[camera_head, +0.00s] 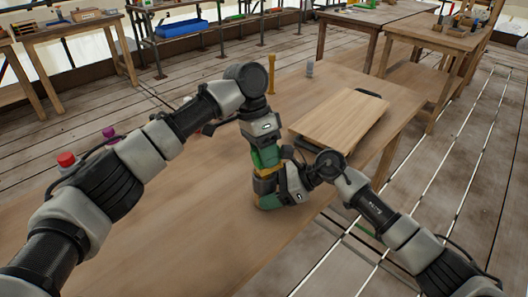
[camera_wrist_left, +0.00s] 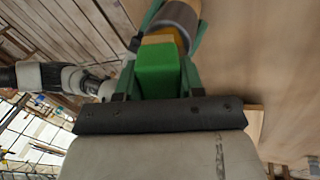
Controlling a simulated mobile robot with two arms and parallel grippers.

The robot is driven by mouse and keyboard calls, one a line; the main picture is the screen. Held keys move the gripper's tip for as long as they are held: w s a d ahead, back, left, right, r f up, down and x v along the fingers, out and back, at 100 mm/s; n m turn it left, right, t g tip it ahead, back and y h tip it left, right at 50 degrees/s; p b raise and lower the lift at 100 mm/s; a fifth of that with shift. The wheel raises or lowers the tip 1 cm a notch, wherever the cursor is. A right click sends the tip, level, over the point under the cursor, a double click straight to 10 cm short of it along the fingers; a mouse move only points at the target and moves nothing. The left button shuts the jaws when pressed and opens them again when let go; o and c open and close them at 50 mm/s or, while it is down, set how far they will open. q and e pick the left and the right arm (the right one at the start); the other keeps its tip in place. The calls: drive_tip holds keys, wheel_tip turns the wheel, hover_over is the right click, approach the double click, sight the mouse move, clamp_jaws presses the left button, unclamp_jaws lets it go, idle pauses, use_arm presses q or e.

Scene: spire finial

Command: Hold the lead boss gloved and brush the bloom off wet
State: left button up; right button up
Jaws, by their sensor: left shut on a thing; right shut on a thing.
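My left gripper (camera_head: 266,158) points down over the table and is shut on a green block with a tan end, which looks like the brush (camera_wrist_left: 158,70). In the left wrist view the block sits between the green fingers, its tan end toward a grey cylinder with a yellowish band, which looks like the lead boss (camera_wrist_left: 178,18). I cannot tell if they touch. My right gripper (camera_head: 268,190) comes in from the right, just below the left one, and is shut on the boss, mostly hidden by the fingers. No bloom or wetness can be made out.
A wooden board (camera_head: 343,118) with dark handles lies right of the grippers on the table (camera_head: 190,225). A yellow post (camera_head: 271,75) and small grey cup (camera_head: 309,68) stand behind. A red-capped bottle (camera_head: 67,160) and purple bottle (camera_head: 108,132) are beside my left arm. The front table is clear.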

use_arm(q)
drive_tip(key=shift+w+a, duration=0.6)
drive_tip(key=shift+w, duration=0.1)
use_arm(e)
drive_tip(key=shift+a, duration=0.1)
use_arm(q)
drive_tip(key=shift+s+d+f, duration=0.1)
drive_tip(key=shift+s+d, duration=0.7)
drive_tip(key=shift+s, duration=0.05)
drive_tip(key=shift+w+a, duration=0.75)
drive_tip(key=shift+w, duration=0.05)
drive_tip(key=shift+s+d, duration=0.75)
drive_tip(key=shift+w+a+r, duration=0.2)
drive_tip(key=shift+w+a, duration=0.55)
drive_tip(key=shift+a, duration=0.05)
drive_tip(key=shift+s+d+f, duration=0.1)
drive_tip(key=shift+s+d, duration=0.25)
